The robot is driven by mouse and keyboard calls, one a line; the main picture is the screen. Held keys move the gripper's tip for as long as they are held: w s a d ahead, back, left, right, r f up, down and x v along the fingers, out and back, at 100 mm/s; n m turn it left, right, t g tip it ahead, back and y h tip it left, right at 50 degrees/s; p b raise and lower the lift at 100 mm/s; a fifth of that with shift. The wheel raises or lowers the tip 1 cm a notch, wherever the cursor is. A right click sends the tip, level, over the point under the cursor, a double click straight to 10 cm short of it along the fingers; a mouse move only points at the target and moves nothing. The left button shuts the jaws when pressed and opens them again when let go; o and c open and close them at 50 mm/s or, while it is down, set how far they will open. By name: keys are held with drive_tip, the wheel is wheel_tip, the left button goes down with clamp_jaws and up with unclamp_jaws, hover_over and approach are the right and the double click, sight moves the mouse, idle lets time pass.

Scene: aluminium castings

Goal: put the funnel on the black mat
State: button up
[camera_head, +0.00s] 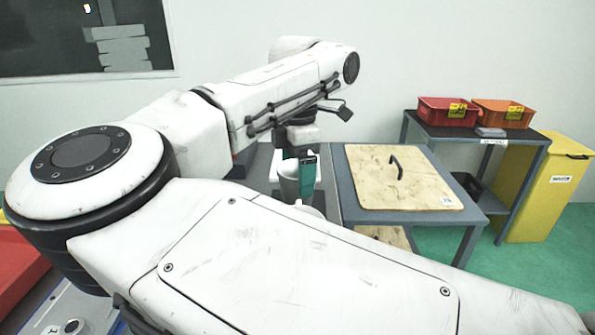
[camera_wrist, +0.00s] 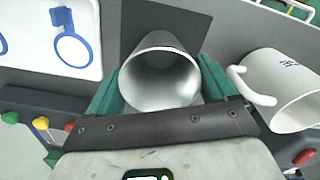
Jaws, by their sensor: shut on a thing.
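The funnel (camera_wrist: 160,82) is a pale grey, wide-mouthed piece, and its round opening faces the wrist camera. My gripper (camera_wrist: 158,72) is shut on it, with a teal finger on each side. In the head view my gripper (camera_head: 308,160) hangs over the grey worktop, and the funnel (camera_head: 289,181) shows beside its teal finger. The black mat (camera_wrist: 135,18) is a dark square behind the funnel in the wrist view, partly covered by it. I cannot tell whether the funnel touches the mat.
A white mug (camera_wrist: 290,100) lies close to the right finger. A white panel with a blue ring (camera_wrist: 73,48) is at left, above coloured buttons (camera_wrist: 40,123). A table with a wooden lid (camera_head: 405,185) stands right of the worktop; red and orange bins (camera_head: 447,112) stand farther back.

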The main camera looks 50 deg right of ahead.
drive_tip(key=shift+f, duration=0.2)
drive_tip(key=o, duration=0.9)
wheel_tip(320, 180, up, 12)
drive_tip(key=shift+r+p, duration=0.2)
drive_tip(key=shift+p, duration=0.85)
